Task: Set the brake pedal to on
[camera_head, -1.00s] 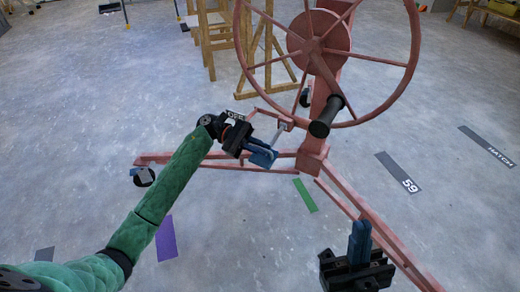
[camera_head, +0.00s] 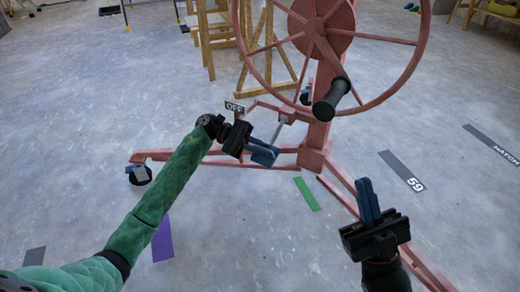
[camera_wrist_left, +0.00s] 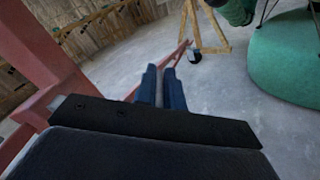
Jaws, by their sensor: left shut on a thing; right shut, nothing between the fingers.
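The brake pedal (camera_head: 275,136) is a thin grey lever on the red stand, low and left of its post. A sign reading OFF (camera_head: 235,106) shows beside it. My left gripper (camera_head: 264,153), with blue fingers, is shut on the pedal near its lower end. The fingers hide part of it. In the left wrist view my left gripper (camera_wrist_left: 161,88) shows its two fingers with a narrow gap, and what they hold is hard to make out. My right gripper (camera_head: 368,197) is shut and empty, pointing up, in front of the stand's right leg.
The red stand (camera_head: 313,158) carries a big wheel with a dark crank handle (camera_head: 331,99) above the pedal. Its legs spread left and right, with a caster (camera_head: 139,174) at left. Wooden trestles (camera_head: 222,30) stand behind.

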